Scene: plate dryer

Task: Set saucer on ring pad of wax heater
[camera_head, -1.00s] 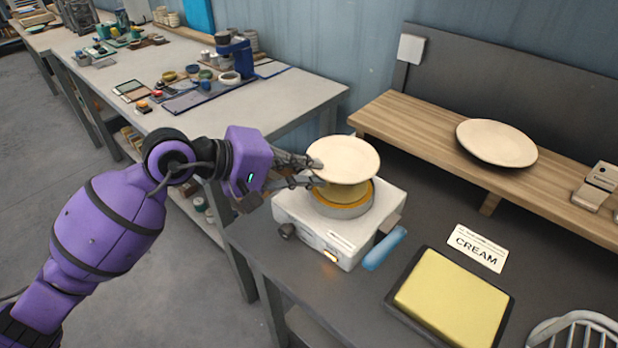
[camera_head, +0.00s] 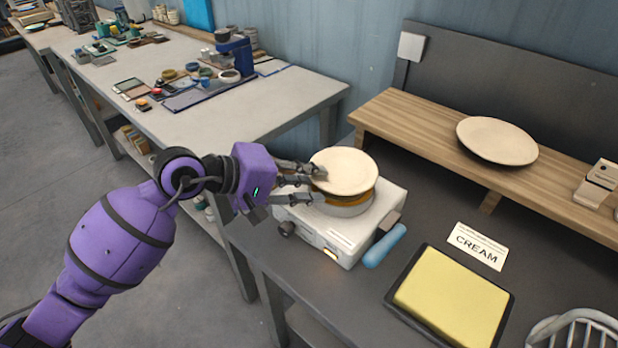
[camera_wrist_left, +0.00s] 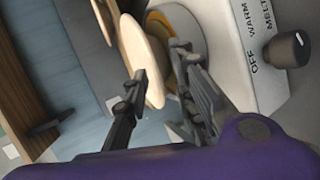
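The cream saucer (camera_head: 343,170) lies nearly level over the round top of the white wax heater (camera_head: 345,240). The ring pad (camera_head: 352,199) shows as an orange-brown band under its rim, above a grey collar; the saucer hides most of it. I cannot tell whether saucer and pad touch all round. My left gripper (camera_head: 320,186) is at the saucer's left edge, one finger above the rim and one below. In the left wrist view its fingers (camera_wrist_left: 162,65) are spread, with the saucer (camera_wrist_left: 143,58) near the upper finger and a gap to the lower one. My right gripper is out of view.
A second plate (camera_head: 497,141) lies on the wooden shelf (camera_head: 420,130) behind. A blue handle (camera_head: 385,246) sticks out by the heater's right side. A yellow pad in a black tray (camera_head: 452,297), a CREAM card (camera_head: 478,247) and a wire rack (camera_head: 575,330) are to the right.

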